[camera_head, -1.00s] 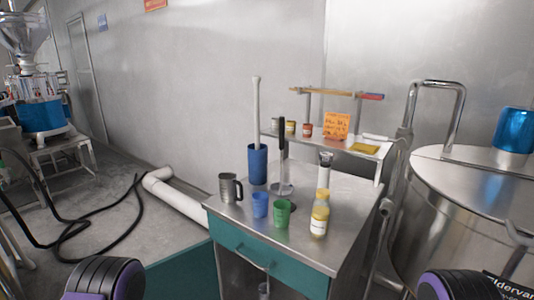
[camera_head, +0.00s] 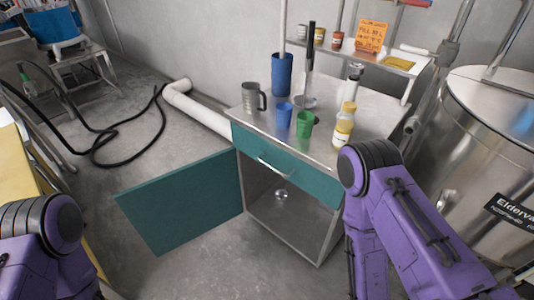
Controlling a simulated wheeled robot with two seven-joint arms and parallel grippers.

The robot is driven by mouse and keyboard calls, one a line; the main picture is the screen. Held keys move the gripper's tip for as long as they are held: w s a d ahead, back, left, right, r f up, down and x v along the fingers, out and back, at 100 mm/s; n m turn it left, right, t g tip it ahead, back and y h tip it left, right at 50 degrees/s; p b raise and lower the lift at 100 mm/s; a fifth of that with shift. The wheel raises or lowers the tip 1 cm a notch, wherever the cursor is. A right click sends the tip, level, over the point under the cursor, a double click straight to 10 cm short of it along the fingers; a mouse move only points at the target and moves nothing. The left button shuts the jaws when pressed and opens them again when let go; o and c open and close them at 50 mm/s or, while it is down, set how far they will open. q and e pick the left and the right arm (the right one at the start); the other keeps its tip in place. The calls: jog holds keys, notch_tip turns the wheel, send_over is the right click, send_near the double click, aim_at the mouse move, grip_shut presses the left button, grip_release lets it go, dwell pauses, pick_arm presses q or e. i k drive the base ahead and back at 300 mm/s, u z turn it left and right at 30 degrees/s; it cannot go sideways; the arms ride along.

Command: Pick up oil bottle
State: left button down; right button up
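A bottle with a yellow top and a pale label (camera_head: 343,131) stands upright on the metal cabinet top, near its right front; it may be the oil bottle, but its label is not readable. Another yellow-topped container (camera_head: 349,106) stands just behind it, partly hidden. My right arm comes in at the lower right, its elbow close to the cabinet's right front corner. My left arm shows at the lower left. Both grippers are outside the view.
A metal mug (camera_head: 251,98), blue cup (camera_head: 284,115), green cup (camera_head: 304,124) and tall blue container (camera_head: 282,74) share the cabinet top (camera_head: 262,122). The teal cabinet door (camera_head: 180,205) stands open to the left. A large steel tank (camera_head: 465,140) stands at right.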

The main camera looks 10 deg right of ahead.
aim_at(345, 125)
jog(key=u, duration=1.15)
jog(key=k, duration=1.45)
jog(key=z, duration=0.2)
jog(key=i, duration=2.5)
jog(key=u, duration=0.05)
